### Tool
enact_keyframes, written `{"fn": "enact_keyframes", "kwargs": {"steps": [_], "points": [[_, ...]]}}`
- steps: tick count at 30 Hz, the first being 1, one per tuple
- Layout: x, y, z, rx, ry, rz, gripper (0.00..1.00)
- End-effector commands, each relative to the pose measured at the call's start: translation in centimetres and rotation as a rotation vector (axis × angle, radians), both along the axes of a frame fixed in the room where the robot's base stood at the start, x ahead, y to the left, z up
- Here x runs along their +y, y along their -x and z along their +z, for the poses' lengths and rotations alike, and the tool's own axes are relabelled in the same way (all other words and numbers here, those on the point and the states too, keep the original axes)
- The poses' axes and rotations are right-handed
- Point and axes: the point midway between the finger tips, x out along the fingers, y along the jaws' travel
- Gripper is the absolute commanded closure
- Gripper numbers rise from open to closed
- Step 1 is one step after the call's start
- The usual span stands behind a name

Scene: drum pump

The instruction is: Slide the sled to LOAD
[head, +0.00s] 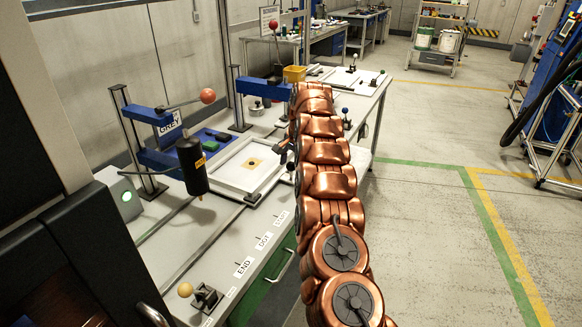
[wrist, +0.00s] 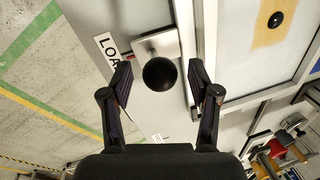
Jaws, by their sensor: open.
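The sled is a white-framed tray (head: 225,181) with a tan patch and a dark dot at its middle. It lies on the grey bench and also shows in the wrist view (wrist: 238,84). A black ball knob (wrist: 160,73) on a pale metal plate stands beside the frame. A label (wrist: 108,46) reading "LOA", its end covered by my finger, lies next to that plate. My gripper (wrist: 160,80) is open, with one finger on each side of the knob and gaps showing. In the head view my arm partly hides the gripper and the tray's right side.
Labels including END (head: 243,267) and OUT (head: 264,241) line the bench front. A blue press with a red ball lever (head: 207,96) and a black cylinder (head: 191,165) stand left of the tray. Open floor (head: 430,220) lies to the right.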

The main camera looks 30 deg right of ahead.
Motion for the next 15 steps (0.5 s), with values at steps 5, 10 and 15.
{"fn": "enact_keyframes", "kwargs": {"steps": [5,10,15], "points": [[-0.3,0.2,2.4,-0.007,0.003,-0.001,0.39],[-0.5,0.6,4.6,-0.007,0.003,-0.001,0.39],[-0.5,0.9,5.9,-0.004,0.001,0.000,0.39]]}}
